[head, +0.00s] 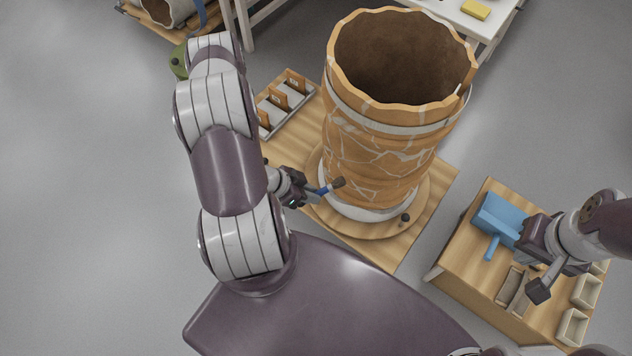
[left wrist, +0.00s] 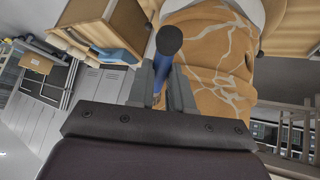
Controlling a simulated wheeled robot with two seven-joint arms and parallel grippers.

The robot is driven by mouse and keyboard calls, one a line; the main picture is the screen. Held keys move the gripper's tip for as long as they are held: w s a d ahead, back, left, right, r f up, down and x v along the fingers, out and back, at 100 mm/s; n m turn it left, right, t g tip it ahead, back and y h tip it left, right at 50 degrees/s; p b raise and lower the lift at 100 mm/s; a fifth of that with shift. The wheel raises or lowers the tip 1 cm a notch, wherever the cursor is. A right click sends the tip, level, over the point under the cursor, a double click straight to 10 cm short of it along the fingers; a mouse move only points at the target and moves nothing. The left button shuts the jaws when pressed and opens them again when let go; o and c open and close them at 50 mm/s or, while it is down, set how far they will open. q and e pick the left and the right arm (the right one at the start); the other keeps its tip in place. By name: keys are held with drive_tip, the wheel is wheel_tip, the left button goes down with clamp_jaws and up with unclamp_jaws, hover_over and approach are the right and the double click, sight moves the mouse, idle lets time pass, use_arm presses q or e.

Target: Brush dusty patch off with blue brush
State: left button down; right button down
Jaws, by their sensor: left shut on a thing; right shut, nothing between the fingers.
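My left gripper (head: 304,190) is shut on the blue brush (head: 324,190), whose dark bristle head (head: 339,183) points at the lower wall of the large vessel (head: 375,150). In the left wrist view the brush's blue handle (left wrist: 160,72) sits between the fingers, its round dark head in front of the vessel (left wrist: 208,50). I cannot tell whether the bristles touch the wall. The vessel is orange-brown with pale seams and stands upright on a round wooden board (head: 420,212). I cannot make out a dusty patch. My right gripper (head: 541,288) is shut and empty over the side table.
The side table (head: 455,262) at the right holds a blue dustpan-like object (head: 498,218) and several small trays (head: 573,325). A rack with sherds (head: 283,100) lies left of the vessel. A dark knob (head: 405,217) sits at the board's front. Open floor lies at far left.

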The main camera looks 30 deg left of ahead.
use_arm(q)
drive_tip(key=shift+s, duration=0.1)
drive_tip(key=shift+s, duration=1.5)
